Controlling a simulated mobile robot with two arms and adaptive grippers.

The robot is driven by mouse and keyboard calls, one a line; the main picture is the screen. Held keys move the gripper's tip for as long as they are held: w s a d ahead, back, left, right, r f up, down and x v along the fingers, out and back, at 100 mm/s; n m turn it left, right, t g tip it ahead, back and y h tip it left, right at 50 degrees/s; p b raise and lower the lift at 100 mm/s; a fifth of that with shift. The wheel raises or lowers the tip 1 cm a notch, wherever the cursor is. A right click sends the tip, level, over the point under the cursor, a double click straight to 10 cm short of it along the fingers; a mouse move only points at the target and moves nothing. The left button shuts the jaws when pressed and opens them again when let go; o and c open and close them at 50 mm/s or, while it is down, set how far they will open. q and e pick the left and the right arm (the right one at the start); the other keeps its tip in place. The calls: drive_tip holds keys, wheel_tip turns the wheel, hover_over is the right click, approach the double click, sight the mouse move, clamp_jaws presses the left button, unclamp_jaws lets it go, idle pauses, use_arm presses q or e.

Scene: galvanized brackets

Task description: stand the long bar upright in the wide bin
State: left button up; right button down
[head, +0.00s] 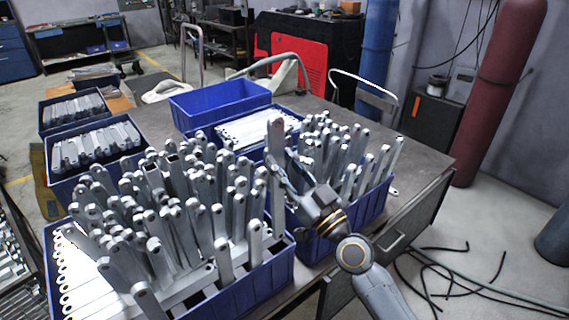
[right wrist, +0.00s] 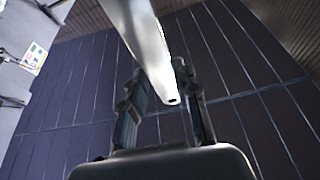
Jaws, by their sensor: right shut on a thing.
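My right gripper (head: 283,172) is shut on a long grey metal bar (head: 276,138). The bar stands nearly upright, and its lower part passes in front of the gap between two blue bins. In the right wrist view the bar (right wrist: 150,48) runs between the two fingers (right wrist: 165,103). The large blue bin at the front (head: 262,284), probably the wide bin, is crowded with upright bars; more bars lie flat along its left side. I cannot tell whether the held bar's lower end touches anything. My left gripper is not in view.
A second blue bin (head: 376,207) at right holds several upright bars. Behind are a bin of flat bars (head: 290,113) and an empty blue bin (head: 222,106). Two smaller bins of bars stand at left. The dark tabletop (head: 420,150) is bare at the right rear.

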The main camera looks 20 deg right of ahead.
drive_tip(key=shift+f+b, duration=1.1)
drive_tip(key=shift+f, duration=0.2)
drive_tip(key=b, duration=0.6)
hover_over(279, 212)
drive_tip(key=s, duration=0.2)
drive_tip(key=f, duration=0.6)
drive_tip(key=shift+w+d+f, duration=0.1)
drive_tip(key=shift+d+f, duration=0.05)
drive_tip(key=shift+d, duration=0.25)
use_arm(q)
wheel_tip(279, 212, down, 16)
drive_tip(key=b, duration=0.7)
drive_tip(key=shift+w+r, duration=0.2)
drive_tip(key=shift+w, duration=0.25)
use_arm(e)
drive_tip(key=shift+f, duration=3.4)
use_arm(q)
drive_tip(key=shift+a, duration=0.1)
use_arm(e)
drive_tip(key=c, duration=0.9)
unclamp_jaws()
drive_tip(key=shift+c, duration=0.2)
drive_tip(key=shift+f, duration=0.15)
